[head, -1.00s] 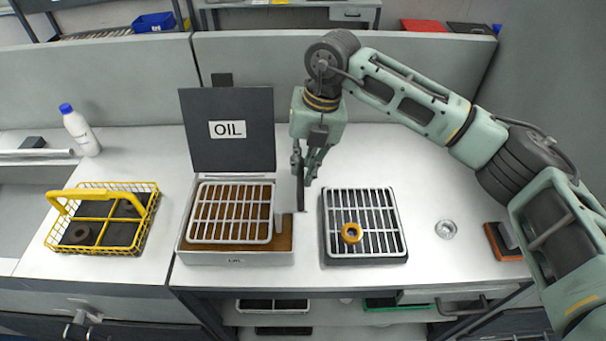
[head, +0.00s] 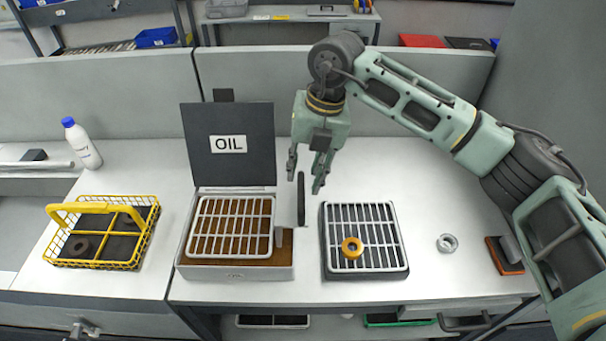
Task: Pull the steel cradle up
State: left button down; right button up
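The steel cradle (head: 231,228), a pale grid rack, sits in the open oil box (head: 240,274). A grey post stands at its right side. Beside it a light plate and a dark upright bar (head: 302,205) rise at the box's right edge; I cannot tell whether they belong to the cradle. My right gripper (head: 306,182) points down above and around the top of this bar. Its fingers are spread, with no clear contact. My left gripper is not in view.
The box's lid (head: 228,128), marked OIL, stands open behind it. A dark tray (head: 393,267) with a grid and an orange ring (head: 351,248) is to the right. A metal ring (head: 447,243) lies farther right. A yellow wire basket (head: 140,248) and a bottle (head: 82,145) stand left.

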notch_tip(320, 180, up, 10)
jog(key=d, duration=0.2)
dwell(0.3)
